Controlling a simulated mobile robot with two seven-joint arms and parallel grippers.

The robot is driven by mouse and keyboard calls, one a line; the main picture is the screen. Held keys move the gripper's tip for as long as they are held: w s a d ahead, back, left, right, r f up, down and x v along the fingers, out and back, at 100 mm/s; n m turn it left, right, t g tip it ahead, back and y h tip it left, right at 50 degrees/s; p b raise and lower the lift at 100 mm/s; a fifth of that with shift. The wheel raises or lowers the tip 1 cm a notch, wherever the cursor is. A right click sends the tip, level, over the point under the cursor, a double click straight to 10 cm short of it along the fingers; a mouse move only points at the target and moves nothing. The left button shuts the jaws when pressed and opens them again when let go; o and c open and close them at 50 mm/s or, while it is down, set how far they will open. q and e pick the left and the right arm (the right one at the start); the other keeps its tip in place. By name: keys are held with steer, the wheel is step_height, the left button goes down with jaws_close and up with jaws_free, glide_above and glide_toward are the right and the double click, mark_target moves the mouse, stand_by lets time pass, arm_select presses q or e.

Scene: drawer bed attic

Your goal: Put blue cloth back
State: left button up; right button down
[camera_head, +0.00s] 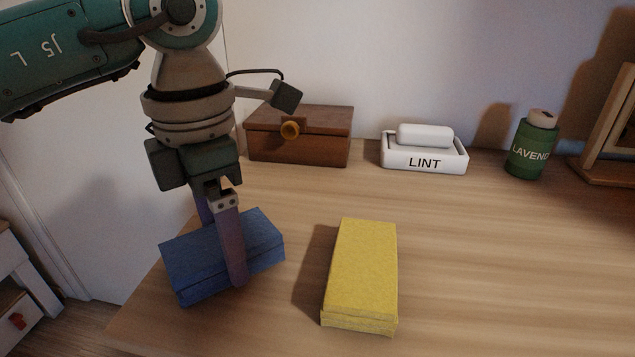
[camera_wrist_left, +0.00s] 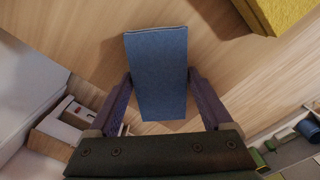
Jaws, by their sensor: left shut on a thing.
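The blue cloth (camera_head: 262,239) is a folded block near the left edge of the wooden table. My left gripper (camera_head: 222,274) reaches down from above and is shut on it, one finger on each side. In the left wrist view the blue cloth (camera_wrist_left: 158,72) lies between the two fingers of the left gripper (camera_wrist_left: 160,92). I cannot tell whether the cloth touches the table or is held just above it. My right gripper is not in view.
A folded yellow cloth (camera_head: 362,270) lies right of the blue one. Behind are a brown wooden box (camera_head: 300,140), a white LINT tray (camera_head: 425,161), a green lavender bottle (camera_head: 531,148) and a wooden frame (camera_head: 612,130). The table's right front is clear. A small white drawer unit (camera_head: 20,290) stands low at left.

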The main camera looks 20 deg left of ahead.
arm_select(q)
steer(key=o, duration=1)
steer(key=shift+f, duration=0.1)
step_height(320, 180, up, 12)
steer(key=shift+r+p, duration=0.1)
steer(key=shift+p, duration=0.6)
